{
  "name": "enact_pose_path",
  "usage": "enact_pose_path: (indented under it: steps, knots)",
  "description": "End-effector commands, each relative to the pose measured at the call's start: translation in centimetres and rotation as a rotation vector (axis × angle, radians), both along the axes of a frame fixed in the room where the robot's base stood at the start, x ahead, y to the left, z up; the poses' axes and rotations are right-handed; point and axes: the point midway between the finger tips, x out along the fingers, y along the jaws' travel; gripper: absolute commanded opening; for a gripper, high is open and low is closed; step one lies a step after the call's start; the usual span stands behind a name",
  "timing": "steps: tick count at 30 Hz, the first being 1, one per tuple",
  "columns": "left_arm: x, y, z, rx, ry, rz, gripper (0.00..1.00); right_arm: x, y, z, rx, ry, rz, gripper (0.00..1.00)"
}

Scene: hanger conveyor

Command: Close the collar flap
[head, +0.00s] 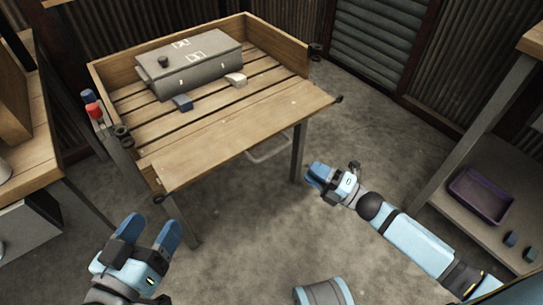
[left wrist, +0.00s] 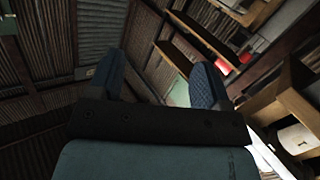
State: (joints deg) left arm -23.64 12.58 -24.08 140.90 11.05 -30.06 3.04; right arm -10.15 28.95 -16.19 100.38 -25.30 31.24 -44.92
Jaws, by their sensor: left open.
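The wooden collar (head: 275,43) stands on a slatted table, with raised boards at the back and right. Its front flap (head: 245,135) looks folded down, a wide plank lying nearly flat along the table's near side. My left gripper (head: 150,230) is open and empty, in front of the flap's left end and apart from it. Its two blue fingers also show spread in the left wrist view (left wrist: 155,85). My right gripper (head: 316,176) is to the right of the table's front right leg, apart from the flap. Its finger gap is too small to judge.
A grey case (head: 205,68) lies inside the collar, with a blue block (head: 182,103) and a pale block (head: 236,80) in front. A red-topped item (head: 94,111) is at the left edge. A shelf with a purple tray (head: 480,196) stands right. Floor in front is mostly clear.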

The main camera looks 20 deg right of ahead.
Motion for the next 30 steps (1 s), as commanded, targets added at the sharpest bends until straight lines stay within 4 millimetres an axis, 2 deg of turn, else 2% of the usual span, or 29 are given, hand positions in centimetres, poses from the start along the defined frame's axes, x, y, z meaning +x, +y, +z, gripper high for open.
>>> enact_pose_path:
  steps: [5,15,21,30]
  knots:
    - [0.3,0.1,-0.9,0.027,-0.009,-0.006,0.72,2.7,2.5,0.7,0.002,-0.004,0.001,0.37]
    - [1.1,0.7,-0.8,0.085,-0.108,-0.002,0.72,7.3,6.8,2.0,0.002,-0.001,-0.001,0.37]
    - [1.4,0.8,-0.5,0.095,-0.134,0.0,0.72,8.4,7.9,2.5,0.003,0.001,-0.001,0.37]
    - [1.5,0.8,-0.2,0.1,-0.146,0.001,0.72,8.6,8.0,2.6,0.002,0.001,-0.002,0.37]
